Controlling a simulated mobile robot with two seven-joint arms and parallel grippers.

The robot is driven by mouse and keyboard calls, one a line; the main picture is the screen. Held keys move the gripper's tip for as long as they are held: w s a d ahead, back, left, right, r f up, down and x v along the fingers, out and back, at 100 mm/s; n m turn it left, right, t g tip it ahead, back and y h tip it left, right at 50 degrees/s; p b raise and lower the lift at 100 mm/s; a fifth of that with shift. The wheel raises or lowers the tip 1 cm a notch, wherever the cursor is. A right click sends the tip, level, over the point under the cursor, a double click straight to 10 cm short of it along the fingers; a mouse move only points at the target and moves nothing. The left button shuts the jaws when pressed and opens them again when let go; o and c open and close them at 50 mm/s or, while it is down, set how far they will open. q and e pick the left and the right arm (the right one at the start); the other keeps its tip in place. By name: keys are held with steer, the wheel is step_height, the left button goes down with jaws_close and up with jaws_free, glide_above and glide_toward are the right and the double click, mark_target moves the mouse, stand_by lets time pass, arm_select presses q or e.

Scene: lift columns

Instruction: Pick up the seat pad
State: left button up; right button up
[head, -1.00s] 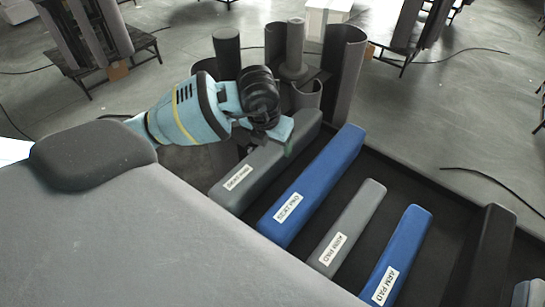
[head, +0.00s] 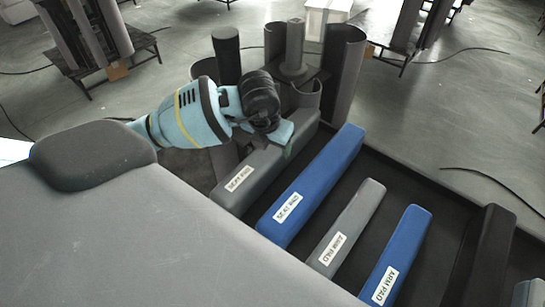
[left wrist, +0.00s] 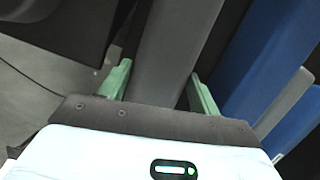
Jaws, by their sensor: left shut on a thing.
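A long grey pad (head: 252,168) with a small white label, too blurred to read surely, lies at the left of the dark rack in the head view. My left gripper (head: 283,140) is shut on this grey pad near its far end. In the left wrist view the green fingers (left wrist: 160,80) stand on either side of the grey pad (left wrist: 172,45). A blue pad (head: 318,180) labelled seat pad lies just right of it, untouched. My right gripper is in neither view.
A narrower grey arm pad (head: 350,222) and a blue arm pad (head: 402,250) lie farther right in the dark rack (head: 440,195). Dark upright tubes (head: 343,75) stand close behind my left gripper. Open floor lies beyond the rack.

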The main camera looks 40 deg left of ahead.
arm_select(q)
steer(key=shift+w+r, duration=0.1)
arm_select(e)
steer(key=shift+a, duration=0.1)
arm_select(q)
steer(key=shift+r, duration=0.65)
jaws_close()
steer(key=shift+v, duration=1.15)
glide_above(243, 183)
steer(key=d, duration=0.2)
steer(key=shift+w+r+b, duration=0.3)
steer(key=shift+w+r, duration=0.05)
steer(key=shift+r, duration=0.1)
steer(key=s, duration=0.1)
steer(key=s+p, duration=0.1)
steer(key=s, duration=0.1)
steer(key=shift+s+d+r, duration=0.2)
steer(key=shift+d+r, duration=0.05)
steer(key=shift+d, duration=0.1)
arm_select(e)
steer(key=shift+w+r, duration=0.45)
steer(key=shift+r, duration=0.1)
